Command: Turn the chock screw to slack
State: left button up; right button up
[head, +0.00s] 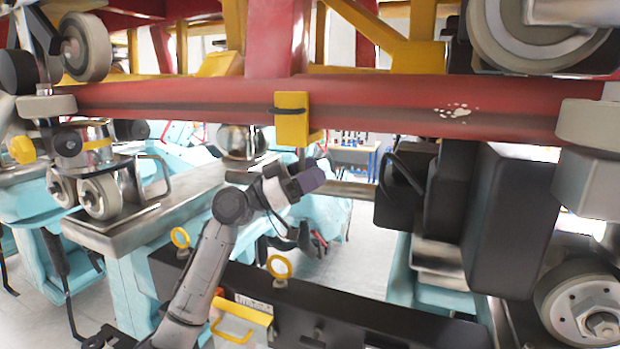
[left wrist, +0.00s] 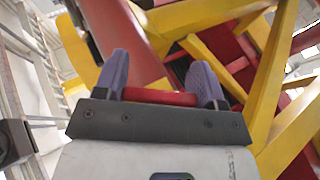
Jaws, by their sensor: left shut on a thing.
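The yellow chock (head: 292,118) is clamped on the long red rail (head: 400,104) in the head view. A thin dark stem, which looks like the chock screw (head: 302,155), hangs below it. My left gripper (head: 308,180) is directly under the chock, its purple fingers pointing up and right. In the left wrist view a red bar (left wrist: 158,97), apparently the screw's handle, lies crosswise between the two purple fingers, and they are shut on it. The head view hides this grip behind the fingers. The screw's thread and how tight it is cannot be seen. My right gripper is not in view.
A black beam (head: 345,318) with yellow rings (head: 279,266) runs below my left arm. Black boxes (head: 510,215) hang close on the right. Wheels (head: 87,46) flank the rail. A grey-topped turquoise stand (head: 150,220) is at left. Some open room lies below the chock.

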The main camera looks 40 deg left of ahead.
pick_arm(q)
jog(key=shift+s+d+m+g+h+b, duration=0.1)
jog(key=shift+m+g+h+b, duration=0.45)
jog(key=shift+m+g+h, duration=0.95)
jog(key=shift+s+d+m+g+h+b, duration=0.15)
jog(key=shift+m+g+h+b, duration=0.5)
jog(key=shift+g, duration=1.45)
jog(key=shift+s+m+g+h+b, duration=0.1)
jog(key=shift+m+g+h+b, duration=0.3)
jog(key=shift+m+g+h, duration=1)
jog(key=shift+g, duration=0.6)
jog(key=o, duration=0.9)
